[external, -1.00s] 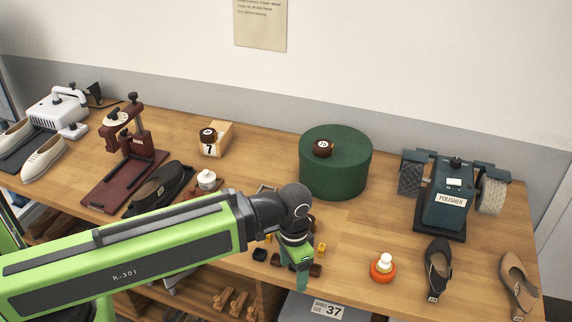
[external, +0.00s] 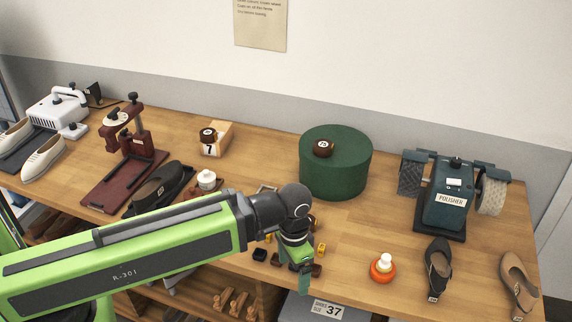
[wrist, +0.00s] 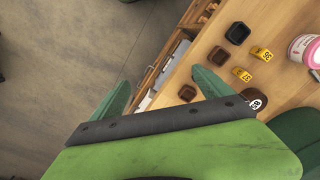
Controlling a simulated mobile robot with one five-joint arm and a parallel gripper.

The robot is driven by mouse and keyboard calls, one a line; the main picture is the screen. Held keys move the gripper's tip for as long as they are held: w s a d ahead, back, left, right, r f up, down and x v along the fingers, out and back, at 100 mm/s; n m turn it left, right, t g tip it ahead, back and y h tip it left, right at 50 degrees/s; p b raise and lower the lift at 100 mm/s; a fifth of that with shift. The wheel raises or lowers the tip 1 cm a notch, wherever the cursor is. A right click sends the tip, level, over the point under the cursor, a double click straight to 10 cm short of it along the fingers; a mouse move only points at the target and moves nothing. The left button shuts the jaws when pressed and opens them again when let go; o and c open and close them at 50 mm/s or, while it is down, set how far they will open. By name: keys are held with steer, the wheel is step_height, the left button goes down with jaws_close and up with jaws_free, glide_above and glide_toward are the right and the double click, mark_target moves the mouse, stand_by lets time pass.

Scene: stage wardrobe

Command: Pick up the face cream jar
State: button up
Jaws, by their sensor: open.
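A pink and white round jar (wrist: 305,50), which looks like the face cream jar, stands on the bench at the right edge of the wrist view, partly cut off. I cannot pick it out in the external view, where my arm covers part of the bench. My gripper (external: 304,284) points down at the front edge of the bench in the external view. In the wrist view my gripper (wrist: 160,88) has its fingers wide apart with nothing between them. The jar is to the right of the fingers there, apart from them.
A green round box (external: 336,175) stands behind my gripper. An orange bottle (external: 383,270) and a polisher (external: 446,205) are to the right. Floor (wrist: 60,60) shows beyond the bench edge.

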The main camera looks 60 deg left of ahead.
steer(key=w+a+r+m+p, duration=0.2)
steer(key=w+a+m, duration=0.3)
steer(key=m, duration=0.5)
steer(key=w+a+r+m+p, duration=0.2)
steer(key=a+r+m+p, duration=0.1)
steer(key=a+m, duration=0.6)
steer(key=s+a+r+p, duration=0.2)
steer(key=a+r+p, duration=0.1)
steer(key=a, duration=0.6)
steer(key=s+a+r+p, duration=0.2)
steer(key=a, duration=0.8)
steer(key=shift+n, duration=0.3)
step_height(320, 180, down, 12)
steer(key=b, duration=1.2)
steer(key=shift+d+f, duration=0.1)
steer(key=shift+f, duration=0.1)
steer(key=f+b, duration=0.5)
steer(key=shift+w+d+f+b, duration=0.15)
steer(key=shift+w+d+b, duration=0.05)
steer(key=shift+b, duration=0.1)
steer(key=shift+r, duration=0.2)
